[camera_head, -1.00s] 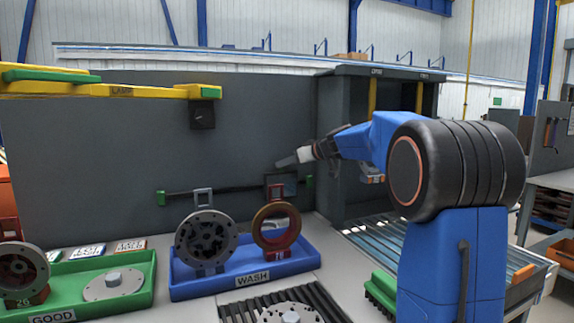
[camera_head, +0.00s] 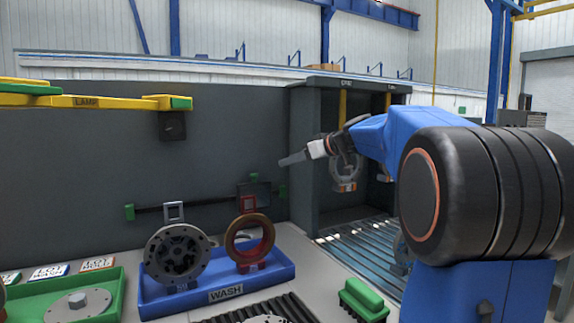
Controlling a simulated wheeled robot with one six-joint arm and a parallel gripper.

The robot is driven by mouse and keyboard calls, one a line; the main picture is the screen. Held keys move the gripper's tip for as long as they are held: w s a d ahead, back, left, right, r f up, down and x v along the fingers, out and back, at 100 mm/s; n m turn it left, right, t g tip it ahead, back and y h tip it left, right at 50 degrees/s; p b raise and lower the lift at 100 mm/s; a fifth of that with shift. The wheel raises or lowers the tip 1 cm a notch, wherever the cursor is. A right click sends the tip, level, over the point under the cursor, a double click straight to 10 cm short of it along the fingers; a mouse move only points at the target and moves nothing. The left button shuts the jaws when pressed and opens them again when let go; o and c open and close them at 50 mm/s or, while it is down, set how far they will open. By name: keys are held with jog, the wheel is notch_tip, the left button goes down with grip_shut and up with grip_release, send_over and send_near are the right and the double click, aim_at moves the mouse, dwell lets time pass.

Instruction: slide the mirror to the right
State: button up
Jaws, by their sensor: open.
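What looks like the mirror is a small dark square panel (camera_head: 259,192) on a thin dark rail (camera_head: 215,200) along the grey back wall.
A blue WASH tray (camera_head: 225,293) with a grey flange and a bronze ring stands below the rail. A lamp arm (camera_head: 100,101) extends at upper left. A dark booth (camera_head: 303,150) with hanging parts and a roller conveyor (camera_head: 350,243) lie right. A green brush (camera_head: 362,300) lies in front.

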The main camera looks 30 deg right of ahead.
jog(key=shift+a, duration=0.15)
jog(key=c, duration=0.7)
jog(key=w+a+g, duration=0.1)
jog(key=a, duration=0.2)
jog(key=w+a+f+n+g+h, duration=0.1)
jog(key=a+g, duration=0.1)
jog(key=a, duration=0.2)
jog(key=w+a+g, duration=0.2)
jog(key=a, duration=0.1)
jog(key=shift+a+f+n+h, duration=0.15)
jog(key=shift+f+n+h, duration=0.15)
jog(key=shift+f+n, duration=0.1)
grip_shut()
jog(key=w+a+r+m+g+h, duration=0.1)
jog(key=w+a+r+m+h, duration=0.1)
jog(key=w+a+r+h, duration=0.3)
jog(key=shift+h, duration=0.6)
jog(key=shift+w+d+f, duration=0.85)
jog(key=shift+w+f, duration=0.1)
jog(key=shift+f, duration=0.35)
jog(key=shift+w+d+f, duration=0.9)
jog(key=shift+w+f, duration=0.1)
jog(key=shift+f, duration=0.35)
jog(key=shift+w+d+f, duration=0.85)
jog(key=shift+w+f, duration=0.1)
jog(key=shift+f, duration=0.35)
